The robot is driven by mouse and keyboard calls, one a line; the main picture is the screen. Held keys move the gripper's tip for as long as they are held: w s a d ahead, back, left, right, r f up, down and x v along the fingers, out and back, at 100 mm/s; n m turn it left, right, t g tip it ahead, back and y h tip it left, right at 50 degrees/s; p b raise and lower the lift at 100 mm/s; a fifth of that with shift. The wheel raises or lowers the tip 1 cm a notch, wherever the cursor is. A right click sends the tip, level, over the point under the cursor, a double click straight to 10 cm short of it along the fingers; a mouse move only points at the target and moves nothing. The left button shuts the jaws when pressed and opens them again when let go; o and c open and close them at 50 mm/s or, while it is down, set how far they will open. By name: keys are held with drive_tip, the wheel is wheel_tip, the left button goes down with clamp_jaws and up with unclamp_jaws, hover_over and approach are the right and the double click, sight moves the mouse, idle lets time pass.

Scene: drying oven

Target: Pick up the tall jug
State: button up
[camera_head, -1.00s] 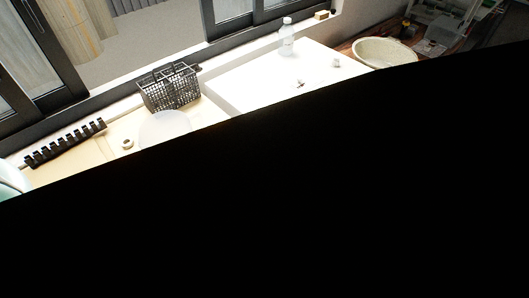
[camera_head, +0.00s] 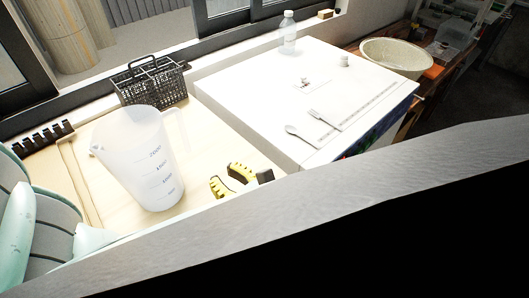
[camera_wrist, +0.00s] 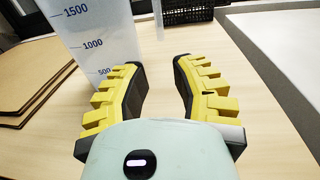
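The tall jug (camera_head: 145,165) is white and translucent with volume marks. It stands upright on the pale wooden counter, its handle toward the back right in the head view. In the wrist view its lower part (camera_wrist: 93,40) shows at the upper left, and its top is cut off. My gripper (camera_head: 230,181) has yellow ridged fingers and is just right of the jug, low near the counter. In the wrist view the fingers (camera_wrist: 158,66) are apart with only bare counter between them. The jug is ahead and left of them, not between them.
A black basket (camera_head: 151,83) stands behind the jug. A large white box (camera_head: 262,98) on the right bears a bottle (camera_head: 288,35), a spoon (camera_head: 302,136) and a fork (camera_head: 325,120). A black rack (camera_head: 40,137) is at left. Brown boards (camera_wrist: 28,72) lie left in the wrist view.

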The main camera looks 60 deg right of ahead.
sight(189, 145)
drive_tip(key=w, duration=0.5)
drive_tip(key=w+d+p, duration=0.1)
drive_tip(key=w, duration=0.2)
drive_tip(key=shift+w+r, duration=0.1)
drive_tip(key=shift+w, duration=0.15)
drive_tip(key=w, duration=0.1)
drive_tip(key=w+p, duration=0.1)
drive_tip(key=w, duration=0.2)
drive_tip(key=shift+w+d+r, duration=0.2)
drive_tip(key=shift+d+r, duration=0.15)
drive_tip(key=shift+d, duration=0.05)
drive_tip(key=shift+w+f, duration=0.1)
drive_tip(key=shift+w, duration=0.35)
drive_tip(key=shift+o, duration=0.3)
clamp_jaws()
drive_tip(key=shift+d, duration=0.1)
